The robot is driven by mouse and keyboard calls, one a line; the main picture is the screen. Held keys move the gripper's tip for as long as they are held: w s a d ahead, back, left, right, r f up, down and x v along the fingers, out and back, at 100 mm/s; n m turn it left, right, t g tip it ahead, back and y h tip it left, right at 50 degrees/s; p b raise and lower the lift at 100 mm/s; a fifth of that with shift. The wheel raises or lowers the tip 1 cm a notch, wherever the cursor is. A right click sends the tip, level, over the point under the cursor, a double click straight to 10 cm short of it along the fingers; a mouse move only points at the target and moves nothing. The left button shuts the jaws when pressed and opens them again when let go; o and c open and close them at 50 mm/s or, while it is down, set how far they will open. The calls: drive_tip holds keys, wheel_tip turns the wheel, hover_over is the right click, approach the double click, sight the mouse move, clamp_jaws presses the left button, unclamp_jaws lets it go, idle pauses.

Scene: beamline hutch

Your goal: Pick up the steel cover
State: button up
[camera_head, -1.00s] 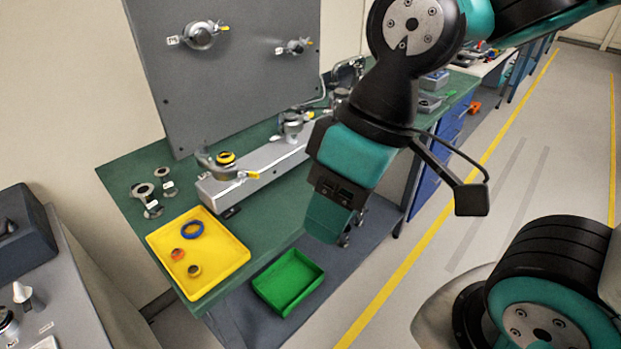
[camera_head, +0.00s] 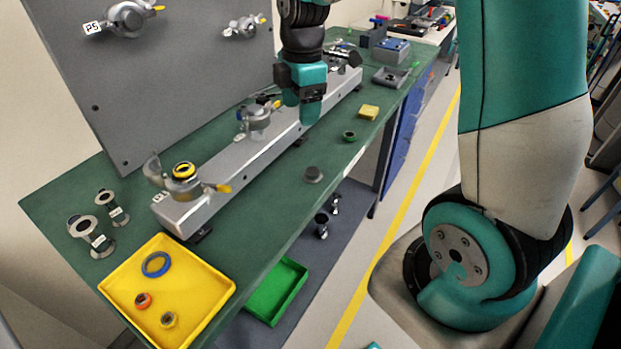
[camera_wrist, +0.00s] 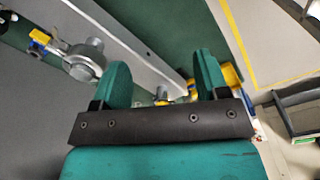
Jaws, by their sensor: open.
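A small round dark-grey disc (camera_head: 313,174) lies flat on the green bench top, in front of the long silver rail (camera_head: 225,172). It may be the steel cover, but I cannot tell for certain. My gripper (camera_head: 309,112) is above the far part of the rail, beyond the disc and apart from it. In the wrist view my gripper (camera_wrist: 162,75) shows its two teal fingers spread, with nothing between them. I cannot make out the disc in the wrist view.
Valve fittings stand on the rail, including one with a yellow ring (camera_head: 184,171). A yellow tray (camera_head: 215,285) holds several rings. A grey panel (camera_head: 170,85) rises behind. A green bin (camera_head: 277,291) sits lower.

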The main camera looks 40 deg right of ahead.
drive_tip(key=n, duration=0.2)
hover_over(312, 171)
wheel_tip(312, 171, down, 3)
drive_tip(key=shift+h, duration=0.3)
wheel_tip(312, 171, down, 10)
drive_tip(key=shift+a+f+p, duration=0.1)
drive_tip(key=shift+p, duration=0.85)
drive_tip(key=shift+f+p, duration=1.05)
drive_tip(key=shift+f, duration=2.15)
drive_tip(key=c, duration=0.7)
drive_tip(key=shift+c, duration=0.2)
wheel_tip(312, 171, up, 20)
drive_tip(key=b, duration=0.3)
